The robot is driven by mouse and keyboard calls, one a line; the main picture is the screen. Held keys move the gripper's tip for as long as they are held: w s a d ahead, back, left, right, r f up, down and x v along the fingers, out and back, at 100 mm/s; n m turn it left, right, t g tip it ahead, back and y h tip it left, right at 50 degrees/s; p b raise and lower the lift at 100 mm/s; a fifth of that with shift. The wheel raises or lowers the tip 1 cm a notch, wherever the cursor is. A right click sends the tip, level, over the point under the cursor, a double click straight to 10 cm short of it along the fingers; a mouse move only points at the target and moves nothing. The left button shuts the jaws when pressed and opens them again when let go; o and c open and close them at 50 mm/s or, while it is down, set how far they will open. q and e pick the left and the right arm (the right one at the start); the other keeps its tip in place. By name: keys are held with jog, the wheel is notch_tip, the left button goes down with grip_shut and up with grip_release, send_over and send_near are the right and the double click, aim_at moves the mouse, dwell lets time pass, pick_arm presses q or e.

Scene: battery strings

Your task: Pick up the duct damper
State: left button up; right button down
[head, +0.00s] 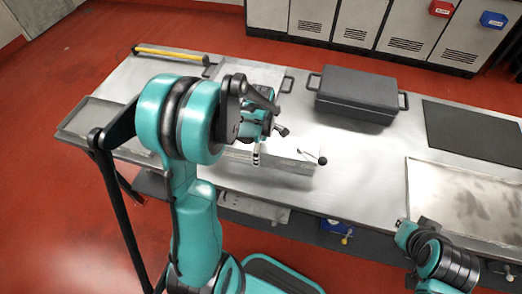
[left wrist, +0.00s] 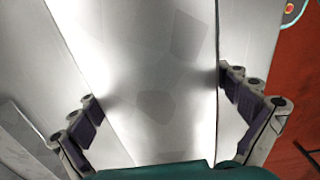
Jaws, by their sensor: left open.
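The duct damper (head: 292,160) appears to be the pale metal piece on the steel bench, with a thin lever ending in a black ball at its right. My left arm hides its left part. My left gripper (head: 262,152) is over it, mostly covered by my own wrist. In the left wrist view a broad, shiny metal surface (left wrist: 155,60), apparently the damper, fills the space between the fingers. The left gripper (left wrist: 160,95) is open, one finger at each side of this metal. I cannot tell whether the fingers touch it. My right gripper does not show; only part of that arm does.
A dark lidded case (head: 357,92) stands behind on the bench (head: 370,160). A black mat (head: 470,130) and a metal tray (head: 462,205) lie to the right. A yellow-handled bar (head: 170,53) lies at the back left. The bench between damper and tray is clear.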

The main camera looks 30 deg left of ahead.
pick_arm(q)
jog(key=shift+r, duration=0.1)
jog(key=c, duration=1.9)
